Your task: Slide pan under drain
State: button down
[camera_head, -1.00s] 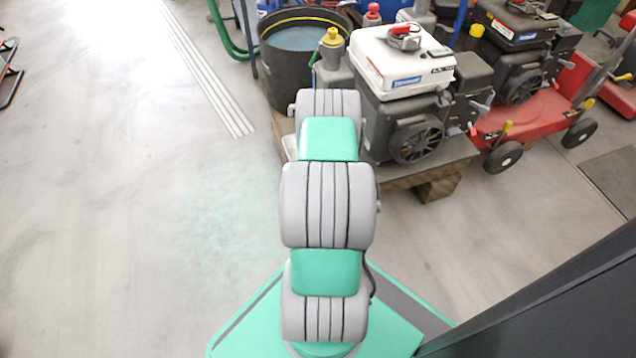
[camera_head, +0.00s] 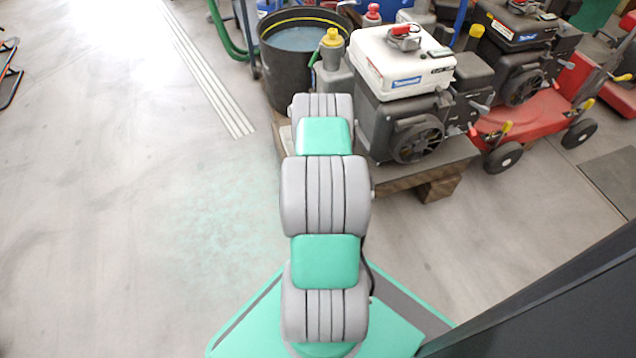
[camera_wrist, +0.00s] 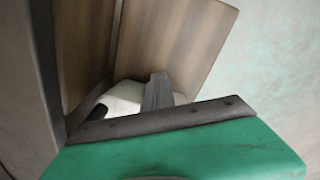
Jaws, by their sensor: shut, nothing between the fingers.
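My gripper (camera_wrist: 158,90) shows in the wrist view as a green body with a dark bar and grey fingers, which are shut and empty. Just behind the fingers lies a whitish, rounded thing (camera_wrist: 124,96), partly hidden; it may be the pan, but I cannot tell. I cannot tell whether the fingers touch it. In the head view my arm hides the gripper and the floor spot in front of it. A white-topped engine (camera_head: 403,85) stands on a low wooden stand (camera_head: 432,178), right of my arm. I cannot make out its drain.
A dark bucket of liquid (camera_head: 299,52) and a yellow-capped bottle (camera_head: 333,50) stand beyond my arm. A red machine (camera_head: 530,108) with wheels stands at right. Wooden boards (camera_wrist: 178,42) fill the top of the wrist view.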

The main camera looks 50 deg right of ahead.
jog(key=shift+w+d+f, duration=0.2)
jog(key=shift+w+d, duration=0.2)
jog(key=shift+w, duration=0.4)
jog(key=shift+w+d+f, duration=0.25)
jog(key=shift+w+d, duration=0.1)
jog(key=shift+w, duration=0.4)
jog(key=shift+w+d+f, duration=0.2)
jog(key=shift+w+d, duration=0.2)
jog(key=shift+w, duration=0.4)
jog(key=r+p, duration=0.2)
jog(key=shift+s+a+r+p, duration=0.15)
jog(key=shift+s+r+p, duration=0.1)
jog(key=shift+r+p, duration=0.1)
jog(key=r+p, duration=0.3)
jog(key=shift+s+r, duration=0.2)
jog(key=shift+s, duration=0.1)
jog(key=r+p, duration=0.2)
jog(key=s+r+p, duration=0.1)
jog(key=shift+a+r, duration=0.3)
